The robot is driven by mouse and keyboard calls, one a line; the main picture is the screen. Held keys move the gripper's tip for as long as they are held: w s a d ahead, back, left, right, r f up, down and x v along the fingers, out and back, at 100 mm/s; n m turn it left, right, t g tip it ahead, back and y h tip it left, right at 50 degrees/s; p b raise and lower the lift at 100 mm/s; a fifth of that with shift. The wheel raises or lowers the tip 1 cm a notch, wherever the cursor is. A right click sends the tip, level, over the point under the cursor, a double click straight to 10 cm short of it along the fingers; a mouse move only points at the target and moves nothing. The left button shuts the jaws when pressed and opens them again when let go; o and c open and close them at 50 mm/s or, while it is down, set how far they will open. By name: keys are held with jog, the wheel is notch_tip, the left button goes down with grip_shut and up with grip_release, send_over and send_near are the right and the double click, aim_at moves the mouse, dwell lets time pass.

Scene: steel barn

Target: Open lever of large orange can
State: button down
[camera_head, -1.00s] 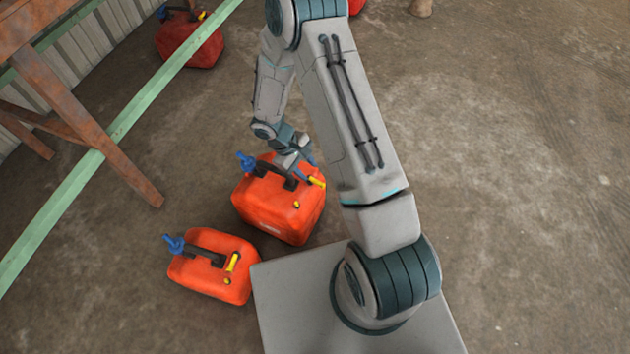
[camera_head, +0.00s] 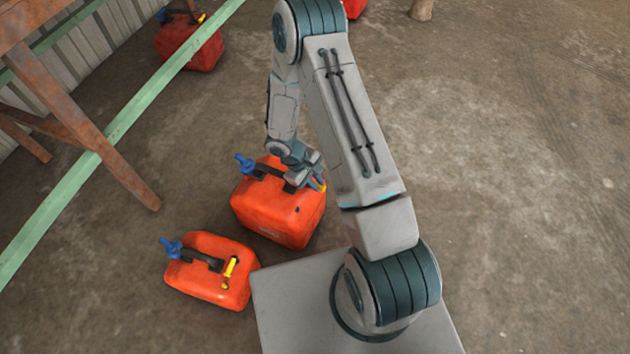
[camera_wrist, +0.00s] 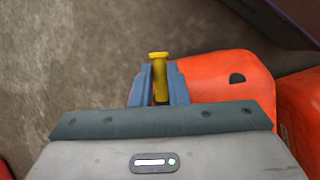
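The large orange can (camera_head: 275,222) stands on the floor left of my base, with a dark handle and a blue spout cap (camera_head: 245,164) on top. My gripper (camera_head: 317,182) is at the right end of its top, around a yellow lever (camera_head: 322,187). In the wrist view the yellow lever (camera_wrist: 160,75) stands between my two blue fingers, which look closed against its sides. My gripper's wrist hides part of the can's handle. A dark hole (camera_head: 297,209) shows on the can's top; it also shows in the wrist view (camera_wrist: 237,78).
A smaller orange can (camera_head: 208,282) with a yellow lever (camera_head: 230,268) stands close at the left. A red can (camera_head: 188,45) stands beyond a green rail (camera_head: 130,112). The floor at the right is clear.

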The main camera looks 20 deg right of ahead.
jog(key=shift+w+d+f+n+b, duration=0.1)
jog(key=shift+f+n+b, duration=0.05)
jog(key=shift+n+b, duration=0.45)
jog(key=shift+d+n+t, duration=0.1)
jog(key=shift+n+t, duration=0.3)
jog(key=c, duration=1.4)
grip_release()
jog(key=p+v, duration=0.4)
jog(key=v, duration=1)
jog(key=shift+w, duration=0.1)
